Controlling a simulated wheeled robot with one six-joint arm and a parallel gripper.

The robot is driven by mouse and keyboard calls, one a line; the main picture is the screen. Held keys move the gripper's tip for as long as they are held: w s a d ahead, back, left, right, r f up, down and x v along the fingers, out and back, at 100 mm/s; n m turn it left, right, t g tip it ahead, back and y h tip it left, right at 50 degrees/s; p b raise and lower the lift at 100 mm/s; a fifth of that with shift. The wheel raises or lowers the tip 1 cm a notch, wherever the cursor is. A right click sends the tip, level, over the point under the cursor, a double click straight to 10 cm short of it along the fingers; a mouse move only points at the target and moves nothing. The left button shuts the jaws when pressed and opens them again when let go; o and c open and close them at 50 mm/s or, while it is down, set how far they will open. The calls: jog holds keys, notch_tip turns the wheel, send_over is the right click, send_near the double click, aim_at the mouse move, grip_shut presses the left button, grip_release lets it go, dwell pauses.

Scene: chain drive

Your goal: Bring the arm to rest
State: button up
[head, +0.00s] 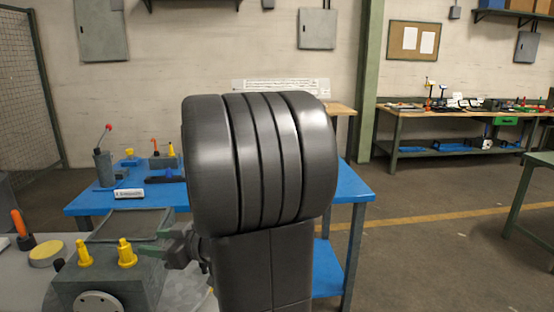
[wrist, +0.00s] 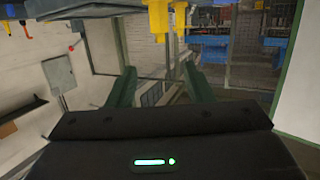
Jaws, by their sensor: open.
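My gripper shows in the wrist view (wrist: 161,82) with its two green fingers apart and nothing between them. In the head view my gripper (head: 150,245) is partly hidden by my large dark arm, at the right side of a grey block (head: 88,285). The block carries two yellow knobs (head: 126,254) and a round light plate on its front. The gripper looks close to the block, but I cannot tell whether they touch. A yellow part (wrist: 160,20) shows upside down at the top of the wrist view, past the fingers.
A blue table (head: 350,186) with small tools and a white label stands behind my arm. A yellow-topped round part (head: 45,253) and an orange-handled tool (head: 20,225) are at the left. A workbench (head: 450,120) stands far right.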

aim_at(125, 240)
jog(key=x, duration=1.3)
jog(key=shift+f, duration=0.15)
notch_tip(125, 240, up, 4)
jog(key=p, duration=0.3)
jog(key=shift+w+a, duration=0.1)
jog(key=shift+a, duration=0.1)
jog(key=shift+a+f+b, duration=0.1)
jog(key=shift+f+b, duration=0.05)
jog(key=shift+b, duration=0.25)
notch_tip(125, 240, up, 2)
jog(key=shift+r+p, duration=0.1)
jog(key=shift+p, duration=0.9)
